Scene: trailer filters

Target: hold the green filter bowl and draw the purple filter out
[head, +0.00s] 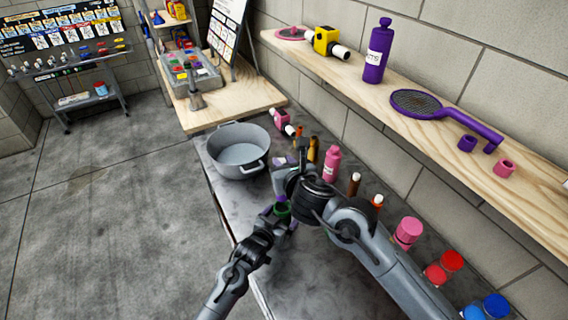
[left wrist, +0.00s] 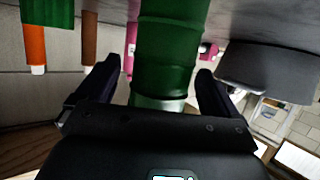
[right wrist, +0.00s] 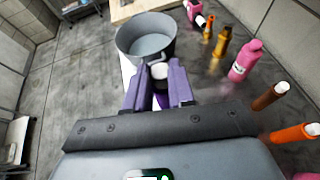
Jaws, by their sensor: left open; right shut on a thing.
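The green filter bowl (head: 283,208) is by the near edge of the grey bench, partly hidden by my left gripper. In the left wrist view, the ribbed green bowl (left wrist: 170,62) stands between the fingers of my left gripper (left wrist: 158,85), which is open. A gap shows at its left side; the right finger is close to it. My right gripper (right wrist: 157,82) is shut on a purple piece with a pale end, seemingly the purple filter (right wrist: 166,101), mostly hidden by the purple fingers. No green bowl shows in the right wrist view.
A grey pot (head: 238,152) stands at the bench's far end. A pink bottle (head: 331,164) and several small bottles line the wall side. A shelf above holds a purple bottle (head: 376,52) and a purple strainer (head: 417,104). Red and blue caps lie at the near right.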

